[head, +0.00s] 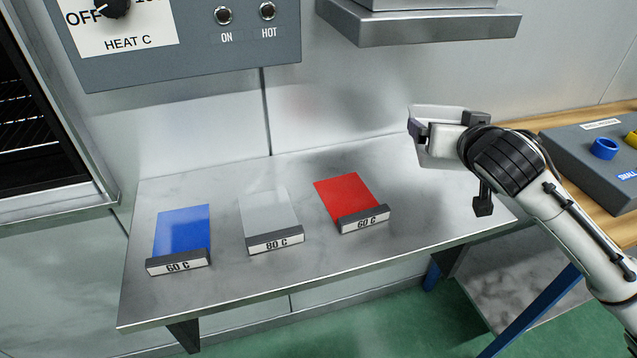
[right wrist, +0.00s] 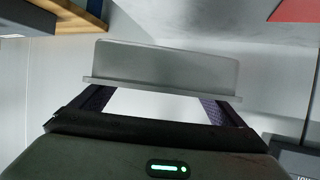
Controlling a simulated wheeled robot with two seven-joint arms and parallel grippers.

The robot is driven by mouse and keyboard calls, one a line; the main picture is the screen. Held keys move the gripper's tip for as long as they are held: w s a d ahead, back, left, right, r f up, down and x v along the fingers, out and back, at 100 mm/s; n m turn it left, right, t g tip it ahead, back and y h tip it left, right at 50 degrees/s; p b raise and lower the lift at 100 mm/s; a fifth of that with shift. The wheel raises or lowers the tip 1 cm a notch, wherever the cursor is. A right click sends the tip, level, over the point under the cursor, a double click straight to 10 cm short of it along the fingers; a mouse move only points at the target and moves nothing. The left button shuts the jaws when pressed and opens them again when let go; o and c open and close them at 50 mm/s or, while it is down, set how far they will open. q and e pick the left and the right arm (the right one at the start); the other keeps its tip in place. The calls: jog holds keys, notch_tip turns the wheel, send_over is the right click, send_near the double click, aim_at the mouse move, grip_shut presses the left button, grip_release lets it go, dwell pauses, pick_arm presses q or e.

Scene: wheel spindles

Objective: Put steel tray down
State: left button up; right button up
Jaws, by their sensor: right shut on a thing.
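The steel tray (head: 437,158) is a small, shiny metal piece at the right of the head view, above the right end of the metal shelf (head: 300,245). My right gripper (head: 437,130) is shut on it and partly covers it. In the right wrist view the tray (right wrist: 165,68) spans the space between the two fingers of the gripper (right wrist: 155,102), its long side and rim facing the camera. The tray appears held off the shelf; the exact gap is unclear. My left gripper is not in view.
On the shelf lie a blue pad (head: 182,231), a pale grey pad (head: 268,212) and a red pad (head: 343,195) with temperature labels. An oven (head: 50,120) stands left, a control panel (head: 200,65) above. A grey box (head: 590,165) with coloured rings stands right.

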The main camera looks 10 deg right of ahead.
jog(key=shift+w, duration=0.4)
send_over(431, 181)
notch_tip(431, 181, down, 4)
jog(key=shift+s+f, duration=0.1)
jog(key=shift+f, duration=0.15)
jog(key=shift+f+b, duration=0.35)
jog(key=shift+f, duration=2.25)
jog(key=shift+f, duration=0.1)
jog(key=o, duration=0.8)
jog(key=v, duration=1.2)
